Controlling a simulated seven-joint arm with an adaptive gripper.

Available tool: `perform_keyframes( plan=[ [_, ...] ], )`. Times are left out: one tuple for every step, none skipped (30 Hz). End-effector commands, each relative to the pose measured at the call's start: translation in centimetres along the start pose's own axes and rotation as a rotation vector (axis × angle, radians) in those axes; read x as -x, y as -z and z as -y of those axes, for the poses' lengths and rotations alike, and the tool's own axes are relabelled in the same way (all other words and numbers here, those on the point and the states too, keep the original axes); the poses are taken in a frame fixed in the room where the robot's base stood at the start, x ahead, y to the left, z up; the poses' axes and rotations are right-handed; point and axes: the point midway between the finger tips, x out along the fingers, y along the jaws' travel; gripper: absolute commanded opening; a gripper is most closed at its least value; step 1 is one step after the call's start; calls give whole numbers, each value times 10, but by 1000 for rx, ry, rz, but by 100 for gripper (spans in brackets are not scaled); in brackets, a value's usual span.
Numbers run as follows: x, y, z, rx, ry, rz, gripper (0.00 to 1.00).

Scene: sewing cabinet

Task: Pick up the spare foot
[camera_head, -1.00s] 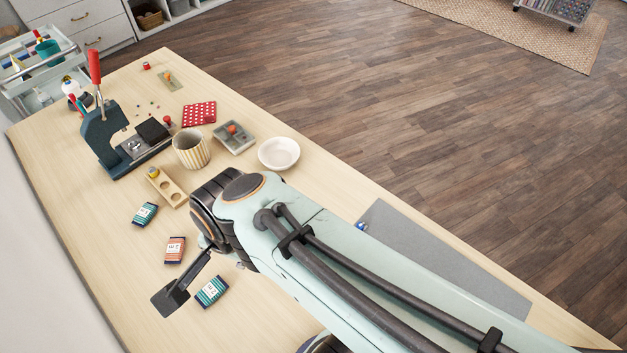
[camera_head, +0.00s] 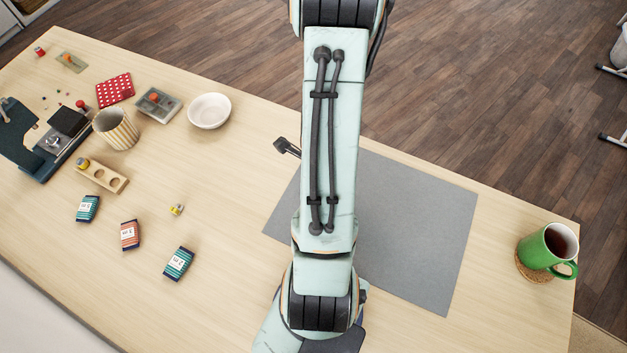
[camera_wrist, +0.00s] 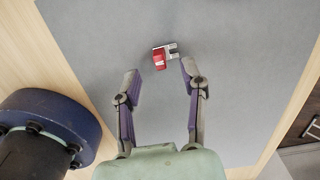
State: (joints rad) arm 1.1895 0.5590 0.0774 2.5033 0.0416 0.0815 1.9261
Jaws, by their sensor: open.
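A small red and silver piece with a pronged metal end, which looks like the spare foot (camera_wrist: 159,60), lies on the grey mat in the wrist view. My gripper (camera_wrist: 160,75) is open and empty, with its two fingers spread around the near side of the piece. The piece sits around the level of the fingertips, nearer the right one; I cannot tell the height between them. In the head view my arm covers part of the grey mat (camera_head: 420,230), and the red and silver piece is hidden there.
A green mug (camera_head: 547,248) stands on a coaster at the right. A white bowl (camera_head: 209,110), striped cup (camera_head: 117,128), press (camera_head: 40,145), holed wooden block (camera_head: 102,175), small yellow piece (camera_head: 177,209) and several labelled packets (camera_head: 179,263) lie left. Table between bowl and packets is mostly clear.

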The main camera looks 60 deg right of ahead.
Motion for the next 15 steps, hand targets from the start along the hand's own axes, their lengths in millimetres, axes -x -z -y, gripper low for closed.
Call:
perform_keyframes(
  plan=[
    [-8,0,-1,0,-5,-1,42],
    [-12,0,-1,0,-5,-1,42],
    [-16,0,-1,0,-3,0,42],
    [-20,0,0,1,-3,0,42],
    [-22,0,0,1,-3,0,42],
    [-25,0,0,1,-2,0,42],
    [-27,0,0,1,-1,1,42],
    [-28,0,0,1,-1,1,42],
    [-30,0,0,1,-1,1,42],
    [-30,0,0,1,0,1,42],
    [-31,0,0,2,1,1,42],
    [-31,0,0,2,1,1,42],
    [-31,0,0,2,1,1,42],
    [-31,0,0,2,2,1,42],
    [-30,0,0,2,2,1,42]
  ],
)
